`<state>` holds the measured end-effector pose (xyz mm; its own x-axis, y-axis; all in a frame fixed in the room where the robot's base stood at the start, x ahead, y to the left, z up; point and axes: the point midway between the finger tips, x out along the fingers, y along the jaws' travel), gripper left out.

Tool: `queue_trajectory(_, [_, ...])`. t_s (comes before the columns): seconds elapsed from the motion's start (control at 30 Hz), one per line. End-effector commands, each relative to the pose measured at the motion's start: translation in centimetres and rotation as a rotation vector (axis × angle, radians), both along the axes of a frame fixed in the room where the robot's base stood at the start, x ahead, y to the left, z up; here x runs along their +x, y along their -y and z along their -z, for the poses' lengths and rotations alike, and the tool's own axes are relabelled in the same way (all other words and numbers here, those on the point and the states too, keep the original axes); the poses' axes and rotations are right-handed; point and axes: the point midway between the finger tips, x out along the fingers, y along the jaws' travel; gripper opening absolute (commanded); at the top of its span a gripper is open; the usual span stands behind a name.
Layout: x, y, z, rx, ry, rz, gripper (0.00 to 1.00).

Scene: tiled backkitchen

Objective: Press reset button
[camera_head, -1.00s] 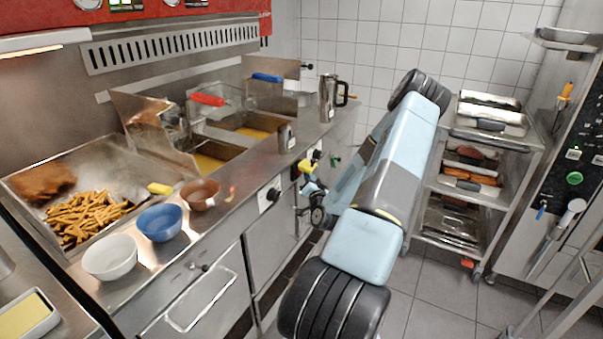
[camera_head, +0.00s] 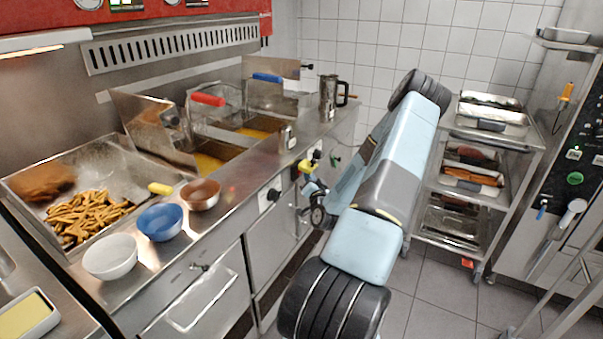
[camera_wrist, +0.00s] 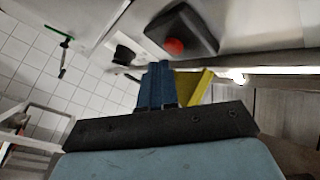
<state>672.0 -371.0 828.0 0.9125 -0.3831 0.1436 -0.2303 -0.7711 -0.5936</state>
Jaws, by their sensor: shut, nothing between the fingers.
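The red button (camera_wrist: 174,47) sits in a dark square housing on a pale panel in the wrist view. My gripper (camera_wrist: 159,68) is shut and empty, with its fingertips just below the housing in that picture. A gap to the red button seems to remain, but its depth is hard to judge. In the head view my gripper (camera_head: 307,170) is small, beside the fryer counter's front, partly hidden by my arm. I cannot make out the red button's face in the head view.
A black knob (camera_wrist: 124,56) and a green-handled lever (camera_wrist: 60,42) lie left of the button. The fryer counter (camera_head: 240,190) carries a blue bowl (camera_head: 160,222), a white bowl (camera_head: 110,256) and a steel jug (camera_head: 328,98). A tray trolley (camera_head: 470,205) stands right of my arm.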

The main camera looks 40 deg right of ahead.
Motion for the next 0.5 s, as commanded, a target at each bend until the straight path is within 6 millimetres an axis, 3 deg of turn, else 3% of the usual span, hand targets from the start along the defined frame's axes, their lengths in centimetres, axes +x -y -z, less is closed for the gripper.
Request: queue_trajectory(0.5, [0.5,-0.3,-0.15,0.0,-0.001,0.001,0.0])
